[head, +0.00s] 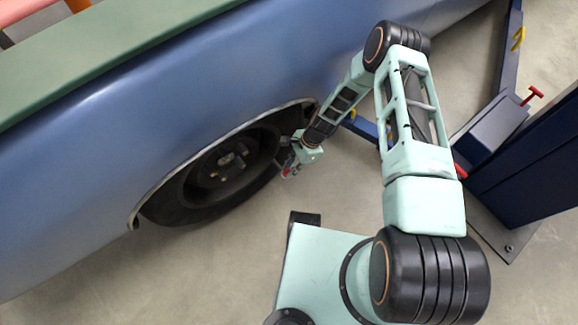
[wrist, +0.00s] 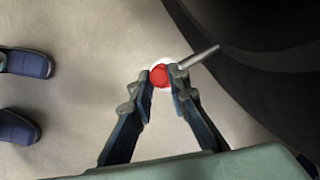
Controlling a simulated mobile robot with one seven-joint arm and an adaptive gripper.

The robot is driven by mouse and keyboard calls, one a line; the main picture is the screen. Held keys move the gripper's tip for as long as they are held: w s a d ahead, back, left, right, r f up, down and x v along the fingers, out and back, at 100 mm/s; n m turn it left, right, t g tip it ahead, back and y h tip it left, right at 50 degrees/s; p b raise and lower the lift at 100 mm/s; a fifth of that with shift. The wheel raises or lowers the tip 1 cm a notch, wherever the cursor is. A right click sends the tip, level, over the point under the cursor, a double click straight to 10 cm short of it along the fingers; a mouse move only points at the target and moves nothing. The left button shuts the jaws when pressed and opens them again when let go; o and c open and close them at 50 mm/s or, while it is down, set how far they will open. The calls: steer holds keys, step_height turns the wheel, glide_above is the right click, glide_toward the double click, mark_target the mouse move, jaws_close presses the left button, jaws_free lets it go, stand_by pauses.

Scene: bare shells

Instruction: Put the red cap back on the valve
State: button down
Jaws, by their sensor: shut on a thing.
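The red cap (wrist: 159,75) is between the fingertips of my gripper (wrist: 162,78), which is shut on it. A white round patch shows behind the cap; I cannot tell what it is. The valve (wrist: 199,57) is a thin metallic stem that sticks out from the dark tyre, its end close to the right fingertip and the cap. I cannot tell whether they touch. In the head view my gripper (head: 287,168) is at the right side of the wheel (head: 220,180), with a small red spot at its tip. The valve is too small to make out there.
The blue car body (head: 110,130) arches over the wheel. A dark blue lift post (head: 535,155) with a red handle (head: 533,95) stands at the right. The grey floor (head: 190,270) in front of the wheel is clear.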

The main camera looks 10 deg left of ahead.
steer(key=shift+w+a+r, duration=0.2)
steer(key=shift+r, duration=0.05)
stand_by(0.9)
steer(key=shift+f+b, duration=0.25)
steer(key=shift+b, duration=0.4)
stand_by(0.5)
stand_by(0.5)
steer(key=c, duration=1.8)
jaws_free()
steer(key=shift+o, duration=0.3)
steer(key=o, duration=0.4)
steer(key=shift+o, duration=0.2)
steer(key=shift+r, duration=0.15)
